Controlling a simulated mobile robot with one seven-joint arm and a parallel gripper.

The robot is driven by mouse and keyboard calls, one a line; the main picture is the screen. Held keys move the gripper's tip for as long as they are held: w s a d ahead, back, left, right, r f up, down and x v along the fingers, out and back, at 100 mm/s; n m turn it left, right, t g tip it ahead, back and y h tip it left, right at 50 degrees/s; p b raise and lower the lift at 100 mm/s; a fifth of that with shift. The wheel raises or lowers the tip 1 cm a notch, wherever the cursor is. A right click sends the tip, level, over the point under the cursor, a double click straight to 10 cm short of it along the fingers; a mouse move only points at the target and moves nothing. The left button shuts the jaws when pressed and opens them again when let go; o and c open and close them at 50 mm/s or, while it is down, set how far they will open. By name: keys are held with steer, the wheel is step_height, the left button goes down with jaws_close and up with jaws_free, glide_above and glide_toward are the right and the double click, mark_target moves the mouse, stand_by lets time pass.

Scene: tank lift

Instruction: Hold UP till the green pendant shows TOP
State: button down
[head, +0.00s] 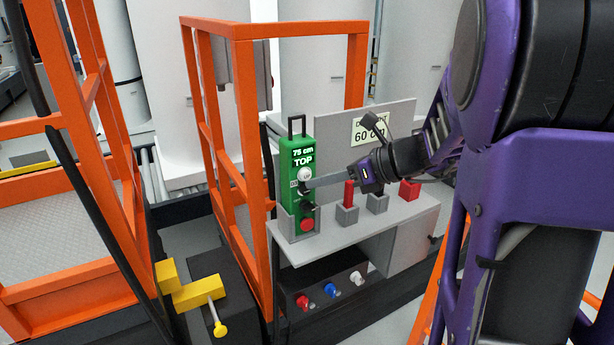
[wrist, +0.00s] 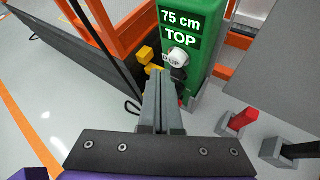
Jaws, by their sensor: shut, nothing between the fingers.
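The green pendant (head: 303,185) stands upright in a grey holder on the grey shelf. Its display reads "75 cm" and "TOP", and the same text shows on the pendant in the wrist view (wrist: 189,22). The white UP button (head: 305,174) is on the pendant's front, above a dark button and a red button (head: 307,225). My gripper (head: 308,184) is shut and empty, with its fingertips at the UP button. In the wrist view the fingertips (wrist: 160,72) lie just below and left of the white button (wrist: 178,56); I cannot tell whether they touch it.
A red-handled lever (head: 349,193), a black one and a red block (head: 410,190) stand on the shelf (head: 340,238) to the right. A sign (head: 369,130) reading "60 cm" is behind my wrist. Orange rails (head: 249,150) stand left of the pendant.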

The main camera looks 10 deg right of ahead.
steer(key=shift+s+d+p, duration=0.1)
steer(key=shift+s+d, duration=0.15)
steer(key=shift+s, duration=0.55)
steer(key=shift+s+d+p, duration=0.15)
steer(key=shift+s+d, duration=0.15)
steer(key=shift+s, duration=0.5)
steer(key=shift+s+d+p, duration=0.1)
steer(key=shift+s+d, duration=0.15)
steer(key=shift+s, duration=0.55)
